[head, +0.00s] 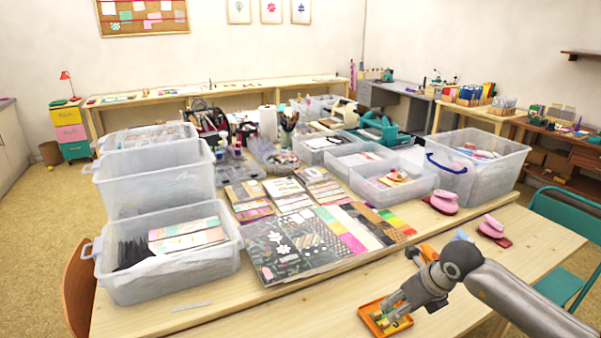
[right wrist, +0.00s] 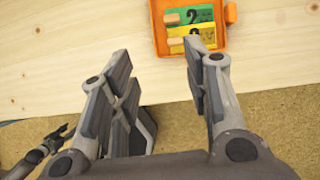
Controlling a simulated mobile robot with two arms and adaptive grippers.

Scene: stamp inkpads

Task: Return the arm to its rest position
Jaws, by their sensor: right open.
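My right arm comes in from the lower right in the head view. Its gripper (head: 397,304) is over the front edge of the wooden table, by an orange tray (head: 369,316). In the right wrist view the gripper (right wrist: 158,52) is open, with nothing between its fingers.
Pink-handled stamps (head: 443,201) and an orange object (head: 427,251) lie on the table near my right arm. Patterned paper sheets (head: 290,247) cover the middle. Clear bins (head: 170,270) stand left and behind. A teal chair (head: 565,240) is at the right. The front left tabletop is mostly bare.

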